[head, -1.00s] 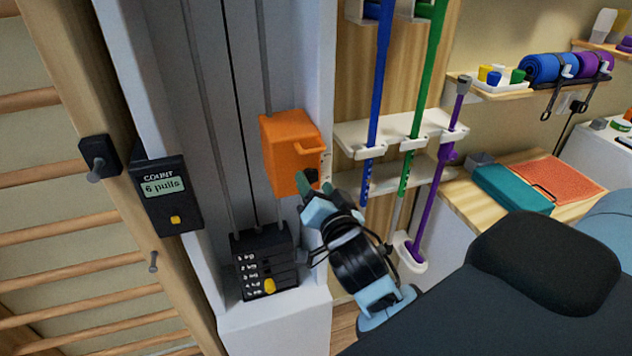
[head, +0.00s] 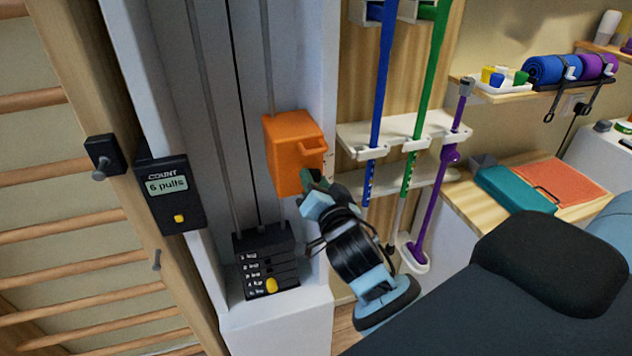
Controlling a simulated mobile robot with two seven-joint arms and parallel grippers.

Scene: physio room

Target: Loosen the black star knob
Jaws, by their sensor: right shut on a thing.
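The black star knob (head: 317,174) sits at the lower right of the orange carriage (head: 288,155), which rides on the rods of the grey pulley column. Only a small dark part of the knob shows; my right gripper covers the rest. My right gripper (head: 314,187) reaches up from below right, its fingertips shut on the knob. The orange carriage has a loop handle on its right side. My left gripper is not in view.
A weight stack (head: 266,260) with a yellow pin stands below the carriage. The counter box (head: 170,195) reads "6 pulls". Blue, green and purple poles hang in a white rack (head: 400,130) to the right. A dark padded couch (head: 545,270) fills the lower right.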

